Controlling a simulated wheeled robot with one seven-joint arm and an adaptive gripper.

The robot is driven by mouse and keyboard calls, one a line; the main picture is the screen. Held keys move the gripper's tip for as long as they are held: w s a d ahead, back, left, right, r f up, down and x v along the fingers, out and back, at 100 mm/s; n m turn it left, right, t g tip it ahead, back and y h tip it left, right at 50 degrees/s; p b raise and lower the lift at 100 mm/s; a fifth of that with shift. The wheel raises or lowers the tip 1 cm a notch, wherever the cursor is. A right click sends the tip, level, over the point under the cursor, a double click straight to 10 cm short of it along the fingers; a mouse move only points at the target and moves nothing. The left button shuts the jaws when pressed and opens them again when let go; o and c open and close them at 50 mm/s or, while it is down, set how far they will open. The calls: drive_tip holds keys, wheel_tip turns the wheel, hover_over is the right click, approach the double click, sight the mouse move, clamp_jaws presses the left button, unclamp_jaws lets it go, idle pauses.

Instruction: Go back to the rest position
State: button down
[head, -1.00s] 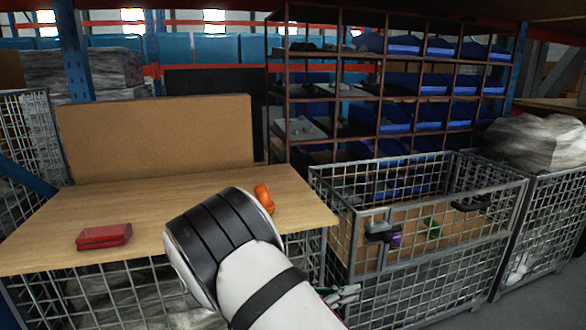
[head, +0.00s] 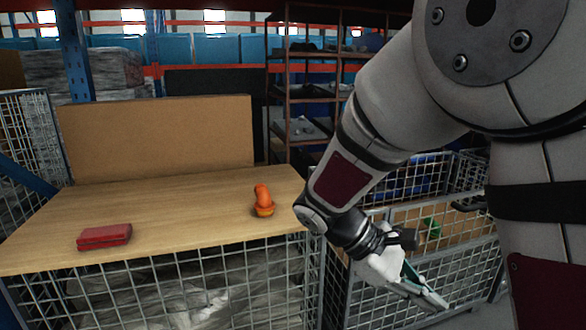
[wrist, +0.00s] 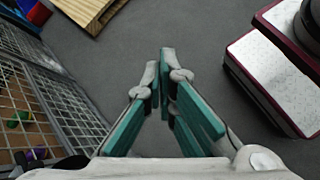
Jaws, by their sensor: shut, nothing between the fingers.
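My gripper (head: 428,292) is at the lower right of the head view, in front of the wire mesh crate, pointing down and to the right. In the wrist view my gripper (wrist: 166,60) shows its teal-padded fingers with their tips drawn together and nothing between them. Bare grey floor lies beyond the fingertips. My arm crosses the right half of the head view and hides much of the crate and the shelves.
A wooden table (head: 180,215) holds a red case (head: 104,237) and an orange object (head: 263,202). The mesh crate (head: 462,262) contains a green object (head: 431,228); the wrist view also shows a purple object (wrist: 40,153) there. Open floor (wrist: 190,25) lies below the gripper.

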drive_tip(key=s+a+r+m+t+y, duration=0.25)
drive_tip(key=s+m+y, duration=0.25)
drive_tip(key=s, duration=0.7)
drive_tip(key=s+a+r+m+t+y, duration=0.1)
drive_tip(key=s+r+m+y, duration=0.3)
drive_tip(key=s, duration=0.8)
wheel_tip(320, 180, up, 28)
drive_tip(key=m+t+y+p, duration=0.1)
drive_tip(key=t+p, duration=0.2)
drive_tip(key=p, duration=2.4)
drive_tip(key=shift+d+t+p, duration=0.3)
drive_tip(key=shift+d+t, duration=0.05)
